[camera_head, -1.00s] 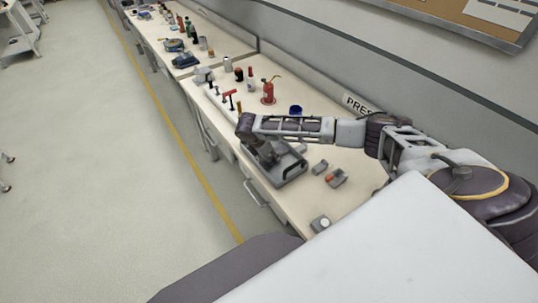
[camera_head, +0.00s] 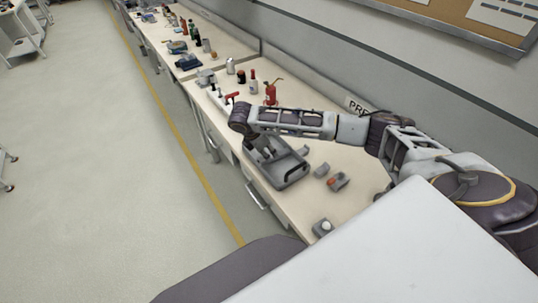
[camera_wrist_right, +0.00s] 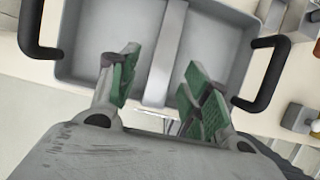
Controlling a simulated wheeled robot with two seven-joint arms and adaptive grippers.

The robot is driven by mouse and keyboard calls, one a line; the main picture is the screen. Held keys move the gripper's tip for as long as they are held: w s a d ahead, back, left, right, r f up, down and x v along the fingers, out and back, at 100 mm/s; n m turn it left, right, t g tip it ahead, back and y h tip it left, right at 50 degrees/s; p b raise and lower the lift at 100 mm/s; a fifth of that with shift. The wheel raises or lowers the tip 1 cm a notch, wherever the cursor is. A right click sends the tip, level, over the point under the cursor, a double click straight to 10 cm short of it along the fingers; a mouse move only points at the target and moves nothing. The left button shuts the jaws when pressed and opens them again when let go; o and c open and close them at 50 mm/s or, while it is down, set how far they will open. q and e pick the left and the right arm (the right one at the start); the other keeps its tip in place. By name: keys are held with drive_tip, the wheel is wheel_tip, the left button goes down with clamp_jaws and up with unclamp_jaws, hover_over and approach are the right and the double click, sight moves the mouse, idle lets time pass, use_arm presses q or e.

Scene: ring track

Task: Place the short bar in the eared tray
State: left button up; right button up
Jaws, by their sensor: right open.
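The eared tray (camera_head: 287,183) is grey with dark handles and sits on the bench in the head view. In the right wrist view the tray (camera_wrist_right: 215,85) fills the top, with a handle at each side. A pale straight strip (camera_wrist_right: 168,45) runs across its middle; I cannot tell if it is the short bar or a divider. My right gripper (camera_head: 266,158) is over the tray. Its green-padded fingers (camera_wrist_right: 160,88) are open and apart, with nothing clearly between them. My left gripper is not in view.
Small grey blocks (camera_head: 338,181) lie right of the tray, one with an orange part. A grey block with a white button (camera_head: 323,227) is at the bench's near end. A red extinguisher-like bottle (camera_head: 270,93) and several small items stand farther along the bench.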

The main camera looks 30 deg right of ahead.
drive_tip(key=shift+v, duration=2.9)
